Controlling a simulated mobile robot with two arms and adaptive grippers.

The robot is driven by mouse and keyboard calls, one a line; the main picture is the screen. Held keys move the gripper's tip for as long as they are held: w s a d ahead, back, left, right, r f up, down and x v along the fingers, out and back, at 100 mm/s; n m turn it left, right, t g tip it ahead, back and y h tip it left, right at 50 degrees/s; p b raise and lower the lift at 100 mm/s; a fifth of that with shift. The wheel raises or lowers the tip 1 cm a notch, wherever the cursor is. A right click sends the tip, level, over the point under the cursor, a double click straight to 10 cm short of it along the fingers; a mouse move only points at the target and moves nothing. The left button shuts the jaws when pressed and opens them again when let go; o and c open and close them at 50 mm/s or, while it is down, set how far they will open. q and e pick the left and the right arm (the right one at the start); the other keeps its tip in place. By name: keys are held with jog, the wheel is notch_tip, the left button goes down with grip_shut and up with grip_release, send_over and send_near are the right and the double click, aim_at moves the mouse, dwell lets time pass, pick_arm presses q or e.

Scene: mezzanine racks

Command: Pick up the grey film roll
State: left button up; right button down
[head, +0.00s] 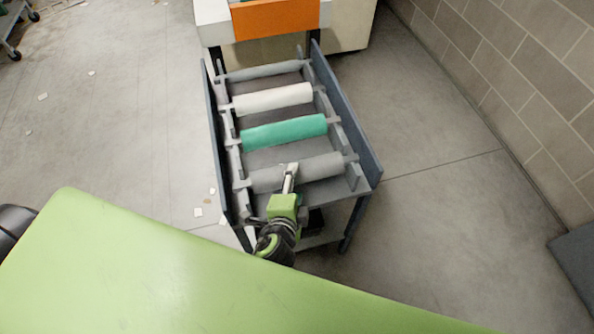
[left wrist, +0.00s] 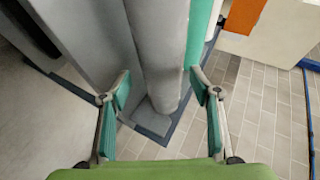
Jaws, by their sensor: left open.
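The grey film roll (head: 322,167) lies across the front of a dark-sided rack, on notched supports. In the left wrist view the grey roll (left wrist: 160,50) runs between my fingers, with its end near the picture's middle. My left gripper (head: 290,175) is over the middle of the roll and hides part of it. In the left wrist view the left gripper (left wrist: 158,88) is open, one finger on each side of the roll; I cannot tell whether either touches it. My right gripper is in neither view.
A green roll (head: 284,132), a white roll (head: 273,98) and a slimmer grey roll or bar (head: 262,70) lie farther back on the rack (head: 346,112). An orange-fronted unit (head: 275,18) stands behind. A block wall (head: 520,70) is at right, with clear floor between.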

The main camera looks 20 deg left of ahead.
pick_arm(q)
jog(key=x, duration=0.5)
jog(key=shift+w+a+p, duration=0.15)
jog(key=shift+a+p, duration=0.15)
jog(key=shift+r, duration=0.1)
grip_shut()
jog(key=shift+w+r, duration=0.1)
jog(key=shift+r, duration=0.1)
